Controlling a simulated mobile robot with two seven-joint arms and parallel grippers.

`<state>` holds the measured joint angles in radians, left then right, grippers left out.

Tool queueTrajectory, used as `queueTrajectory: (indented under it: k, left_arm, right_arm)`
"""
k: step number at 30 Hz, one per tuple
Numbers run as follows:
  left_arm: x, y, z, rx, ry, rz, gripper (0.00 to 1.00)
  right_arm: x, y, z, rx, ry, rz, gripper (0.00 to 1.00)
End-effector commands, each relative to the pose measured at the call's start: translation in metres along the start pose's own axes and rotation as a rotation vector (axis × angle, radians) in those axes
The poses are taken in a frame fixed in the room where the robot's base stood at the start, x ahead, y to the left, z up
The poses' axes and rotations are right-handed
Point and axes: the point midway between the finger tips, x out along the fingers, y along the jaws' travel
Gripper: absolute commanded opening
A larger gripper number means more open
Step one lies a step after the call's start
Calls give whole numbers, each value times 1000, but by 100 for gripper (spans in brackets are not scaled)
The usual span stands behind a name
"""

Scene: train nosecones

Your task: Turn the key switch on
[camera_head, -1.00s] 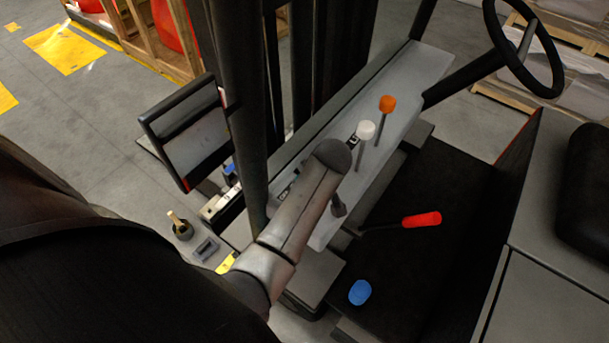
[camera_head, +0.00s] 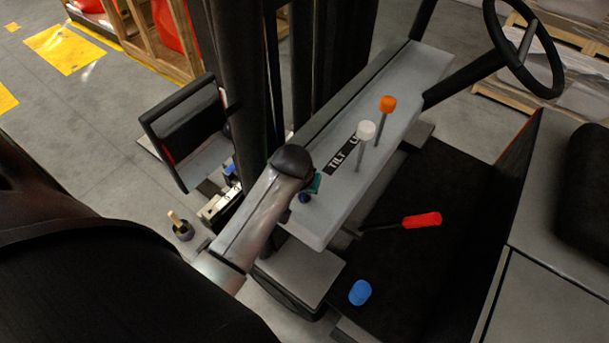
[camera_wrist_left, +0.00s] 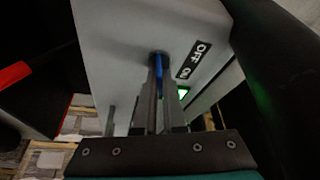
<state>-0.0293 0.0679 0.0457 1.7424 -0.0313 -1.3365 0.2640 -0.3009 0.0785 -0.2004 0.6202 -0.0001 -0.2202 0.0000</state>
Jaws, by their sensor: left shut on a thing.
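In the left wrist view, my left gripper (camera_wrist_left: 158,98) has its two dark fingers together at the grey panel face (camera_wrist_left: 120,30). A narrow blue key (camera_wrist_left: 159,78) shows between the fingers, and the gripper is shut on it. In the head view, my left arm covers most of the gripper. The key's exact angle is hard to tell. My right gripper is out of view.
Dark mast posts (camera_head: 255,80) stand behind; a steering wheel (camera_head: 524,50) is upper right.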

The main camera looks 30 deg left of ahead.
Motion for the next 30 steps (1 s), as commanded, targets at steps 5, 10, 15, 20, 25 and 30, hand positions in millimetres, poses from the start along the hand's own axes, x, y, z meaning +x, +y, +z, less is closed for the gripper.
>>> queueTrajectory:
  k: [5,10,15,20,25,30]
  left_arm:
    - [-1,-1,-2,70,6,27,0]
    - [-1,-1,-2,104,5,42,0]
    - [-1,0,-2,117,5,48,0]
    - [-1,0,-2,118,5,48,0]
    - [-1,0,-2,117,6,48,9]
    - [-1,0,-2,116,4,48,28]
  right_arm:
    - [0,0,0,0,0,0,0]
    - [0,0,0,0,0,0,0]
    - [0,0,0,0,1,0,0]
    - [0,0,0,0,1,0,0]
    - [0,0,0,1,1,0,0]
    - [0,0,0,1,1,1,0]
